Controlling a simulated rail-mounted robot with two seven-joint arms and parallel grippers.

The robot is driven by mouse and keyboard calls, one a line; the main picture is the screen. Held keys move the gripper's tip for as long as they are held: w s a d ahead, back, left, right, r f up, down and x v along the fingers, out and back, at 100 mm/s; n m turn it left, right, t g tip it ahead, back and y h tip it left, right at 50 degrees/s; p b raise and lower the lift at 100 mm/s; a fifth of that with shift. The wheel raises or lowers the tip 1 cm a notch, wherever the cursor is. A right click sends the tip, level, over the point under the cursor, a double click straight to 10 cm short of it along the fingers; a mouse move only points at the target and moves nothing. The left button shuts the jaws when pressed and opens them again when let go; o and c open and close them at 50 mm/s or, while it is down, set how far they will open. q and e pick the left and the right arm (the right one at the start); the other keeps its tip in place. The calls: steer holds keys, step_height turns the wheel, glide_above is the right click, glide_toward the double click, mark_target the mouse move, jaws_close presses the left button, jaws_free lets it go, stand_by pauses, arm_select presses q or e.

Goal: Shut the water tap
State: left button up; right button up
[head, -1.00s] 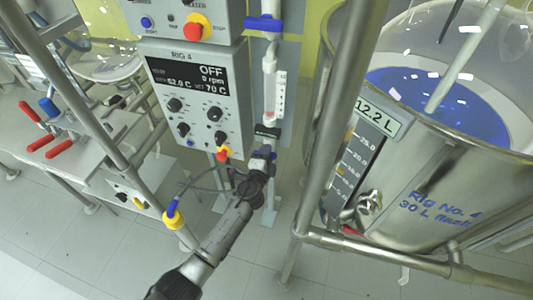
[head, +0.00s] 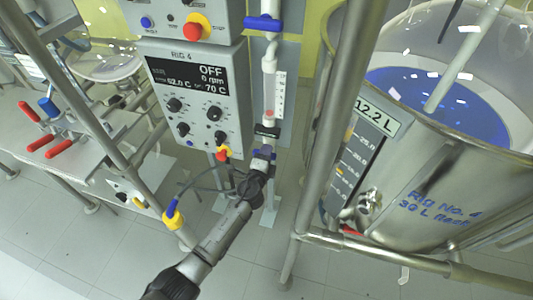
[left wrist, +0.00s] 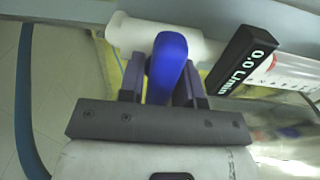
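The water tap's blue handle (left wrist: 168,65) stands across the white pipe (left wrist: 150,33) in the left wrist view. My left gripper (left wrist: 162,85) has one finger on each side of the handle and appears shut on it. In the head view my left gripper (head: 262,153) is at the foot of the flow meter (head: 270,90) and mostly hides this handle. The black flow display (left wrist: 245,62) beside the tap reads 0.0 L/min. My right gripper is not in view.
Another blue tap handle (head: 263,23) sits higher on the same line. The Rig 4 control box (head: 200,95) is left of the flow meter, reading OFF. A metal post (head: 335,120) and the steel reactor vessel (head: 430,180) stand to the right. Open floor lies below.

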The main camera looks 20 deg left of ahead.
arm_select(q)
steer(key=shift+o, duration=1.4)
steer(key=shift+s+d+p, duration=0.2)
steer(key=shift+s+p, duration=0.7)
steer(key=shift+s, duration=2.6)
steer(key=shift+s+d+p, duration=0.15)
steer(key=shift+s+p, duration=0.7)
steer(key=shift+s, duration=2.6)
